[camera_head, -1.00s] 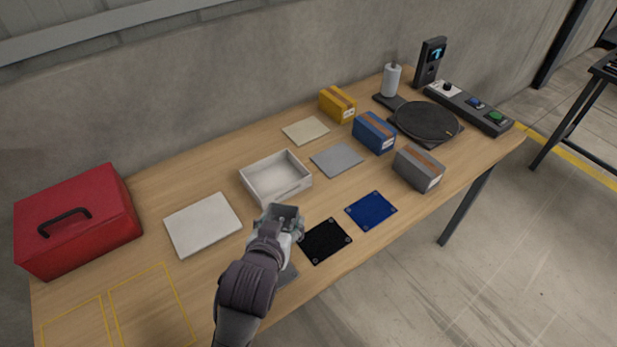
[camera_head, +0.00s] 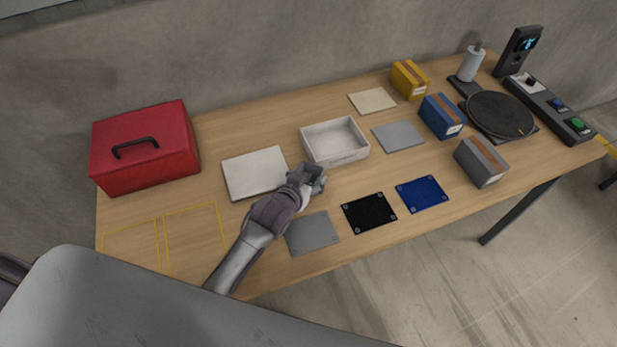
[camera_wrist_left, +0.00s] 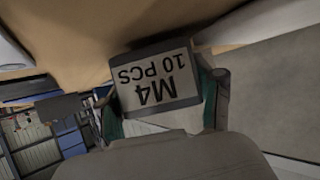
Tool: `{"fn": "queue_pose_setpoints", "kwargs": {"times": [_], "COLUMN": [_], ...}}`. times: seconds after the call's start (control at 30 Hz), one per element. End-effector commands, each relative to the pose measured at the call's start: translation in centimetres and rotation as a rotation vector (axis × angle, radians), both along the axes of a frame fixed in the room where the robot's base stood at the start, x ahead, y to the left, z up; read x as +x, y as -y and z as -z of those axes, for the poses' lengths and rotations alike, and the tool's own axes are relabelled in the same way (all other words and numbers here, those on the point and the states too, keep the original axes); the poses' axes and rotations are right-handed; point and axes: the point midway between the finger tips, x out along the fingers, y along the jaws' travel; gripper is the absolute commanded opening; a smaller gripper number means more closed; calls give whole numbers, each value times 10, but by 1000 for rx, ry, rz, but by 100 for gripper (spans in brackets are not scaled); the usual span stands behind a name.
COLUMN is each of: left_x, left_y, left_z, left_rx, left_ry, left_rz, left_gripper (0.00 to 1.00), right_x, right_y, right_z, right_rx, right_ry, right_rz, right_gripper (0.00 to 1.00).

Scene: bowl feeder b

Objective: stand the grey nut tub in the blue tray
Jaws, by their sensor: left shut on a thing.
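My left gripper (camera_head: 312,182) is shut on the grey nut tub (camera_head: 318,176), just in front of the white open box. In the left wrist view the tub (camera_wrist_left: 155,85) shows a label reading "M4 10 PCS", upside down, between the two fingers. The head view shows only a small part of the tub, and I cannot tell how far it is above the table. The blue tray (camera_head: 422,193), flat with small round marks at its corners, lies bare near the front edge, right of the gripper. My right gripper is not in view.
A black tray (camera_head: 369,212) and a grey tray (camera_head: 312,233) lie left of the blue one. A white open box (camera_head: 334,142) stands behind the gripper. Grey (camera_head: 482,161) and blue (camera_head: 441,116) cartons stand at the right. A red toolbox (camera_head: 145,148) stands far left.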

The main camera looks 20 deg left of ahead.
Motion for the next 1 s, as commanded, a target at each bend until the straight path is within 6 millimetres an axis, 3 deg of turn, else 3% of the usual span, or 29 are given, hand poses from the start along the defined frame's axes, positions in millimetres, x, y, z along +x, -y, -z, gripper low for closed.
{"fn": "queue_pose_setpoints", "kwargs": {"times": [0.43,0.47,0.5,0.87,1.0], "left_x": [0,0,0,0,-17], "left_y": [0,0,0,0,-3], "left_z": [9,8,8,3,-3], "left_rx": [0,0,0,0,0], "left_ry": [2,2,2,2,1], "left_rz": [0,0,0,0,0], "left_gripper": [31,71,76,76,76], "right_x": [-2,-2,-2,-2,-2], "right_y": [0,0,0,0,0], "right_z": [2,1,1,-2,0], "right_rx": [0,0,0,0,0], "right_ry": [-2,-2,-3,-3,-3], "right_rz": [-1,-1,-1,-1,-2], "right_gripper": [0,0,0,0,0]}}
